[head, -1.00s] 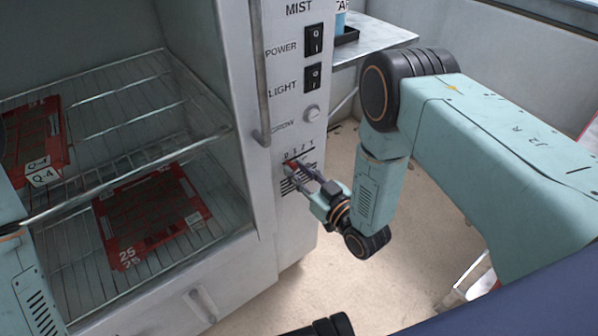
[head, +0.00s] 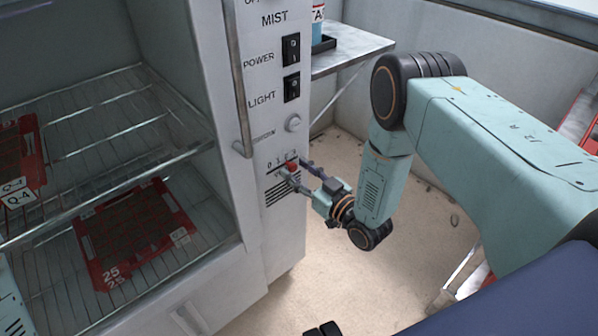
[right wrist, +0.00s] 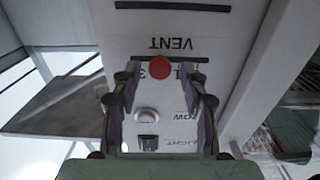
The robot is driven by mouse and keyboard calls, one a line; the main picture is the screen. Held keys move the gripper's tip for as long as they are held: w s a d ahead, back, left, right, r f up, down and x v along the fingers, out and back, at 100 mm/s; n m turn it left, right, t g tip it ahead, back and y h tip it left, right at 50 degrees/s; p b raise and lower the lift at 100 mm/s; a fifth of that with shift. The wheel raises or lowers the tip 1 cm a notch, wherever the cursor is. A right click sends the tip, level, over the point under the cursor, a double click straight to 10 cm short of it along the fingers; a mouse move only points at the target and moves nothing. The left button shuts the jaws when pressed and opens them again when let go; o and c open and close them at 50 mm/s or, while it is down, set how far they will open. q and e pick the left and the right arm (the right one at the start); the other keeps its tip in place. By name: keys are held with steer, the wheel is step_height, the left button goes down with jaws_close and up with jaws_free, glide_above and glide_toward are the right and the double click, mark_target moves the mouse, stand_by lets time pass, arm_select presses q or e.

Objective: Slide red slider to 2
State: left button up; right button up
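The red slider (head: 292,166) is a small red knob on the front panel of the white cabinet, on a horizontal scale (head: 280,160) of small numbers. It sits right of the scale's middle, around the 2; its exact mark is unclear. The right wrist view shows the slider (right wrist: 160,67) from above, round, under the upside-down word VENT. My right gripper (head: 296,170) is at the panel with its fingers parted, one on each side of the slider. In the right wrist view (right wrist: 160,80) gaps show between knob and fingers.
The POWER switch (head: 291,50), LIGHT switch (head: 291,87) and a round knob (head: 293,123) are above the slider. A vertical handle (head: 240,90) stands left of the panel. Wire shelves hold red trays (head: 137,232). A side table (head: 352,50) is behind; open floor lies right.

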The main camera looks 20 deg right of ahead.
steer(key=v, duration=1.2)
stand_by(0.5)
